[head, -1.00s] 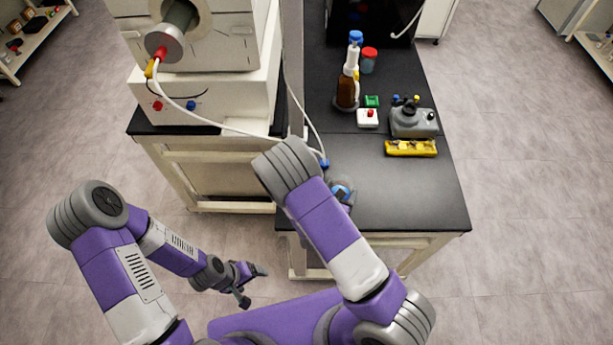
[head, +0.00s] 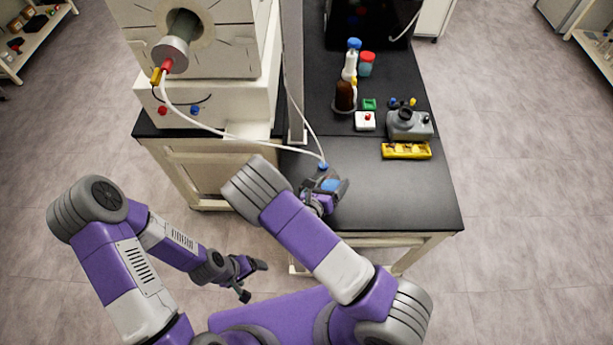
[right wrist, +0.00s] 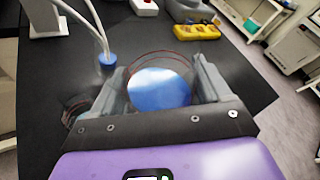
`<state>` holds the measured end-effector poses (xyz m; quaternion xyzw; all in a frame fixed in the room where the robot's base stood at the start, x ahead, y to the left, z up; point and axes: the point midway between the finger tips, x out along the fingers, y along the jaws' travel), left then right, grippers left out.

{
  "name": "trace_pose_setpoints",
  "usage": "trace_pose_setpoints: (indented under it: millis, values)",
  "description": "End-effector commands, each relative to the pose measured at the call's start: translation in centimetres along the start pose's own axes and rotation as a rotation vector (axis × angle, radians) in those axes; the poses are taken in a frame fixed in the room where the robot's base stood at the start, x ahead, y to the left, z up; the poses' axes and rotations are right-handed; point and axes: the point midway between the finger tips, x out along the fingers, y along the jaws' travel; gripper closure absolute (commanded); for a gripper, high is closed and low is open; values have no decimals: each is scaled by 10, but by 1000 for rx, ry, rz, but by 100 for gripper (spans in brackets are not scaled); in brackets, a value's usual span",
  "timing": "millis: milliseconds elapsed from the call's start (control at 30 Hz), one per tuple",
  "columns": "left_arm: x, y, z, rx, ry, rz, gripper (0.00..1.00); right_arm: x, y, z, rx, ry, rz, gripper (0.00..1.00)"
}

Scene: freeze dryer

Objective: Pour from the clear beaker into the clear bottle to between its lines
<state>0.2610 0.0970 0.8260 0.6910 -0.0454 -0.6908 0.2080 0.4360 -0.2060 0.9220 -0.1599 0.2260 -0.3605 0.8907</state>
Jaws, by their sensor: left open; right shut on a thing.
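My right gripper (head: 325,192) is shut on the clear beaker, over the near left part of the black bench. In the right wrist view the clear beaker (right wrist: 160,60) is between the fingers, with blue liquid inside and thin reddish rings around its wall. A blue cap (right wrist: 107,60) with white tubes stands just beyond the left finger; it also shows in the head view (head: 323,166). A faint clear form with reddish lines (right wrist: 76,105) lies left of that finger, possibly the clear bottle, its level unreadable. My left gripper (head: 254,279) is open and empty, low in front of the benches.
A yellow rack (head: 406,151), a grey device (head: 408,124), a white box with a red knob (head: 365,121) and a brown bottle (head: 346,96) stand farther back. The large machine (head: 195,40) is at left. The bench's front right is clear.

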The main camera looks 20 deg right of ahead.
Motion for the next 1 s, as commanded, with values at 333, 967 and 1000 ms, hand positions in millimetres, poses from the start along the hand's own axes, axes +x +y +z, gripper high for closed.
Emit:
trace_pose_setpoints:
  millis: [333,967,1000]
  values:
    - [-24,9,1,0,-1,0,15,-13,-2,33,-157,-25,-66,60]
    - [-26,10,1,0,-1,0,15,-16,-4,39,-277,-43,-117,60]
    - [-26,10,1,0,-1,0,15,-16,-4,39,-279,-43,-118,60]
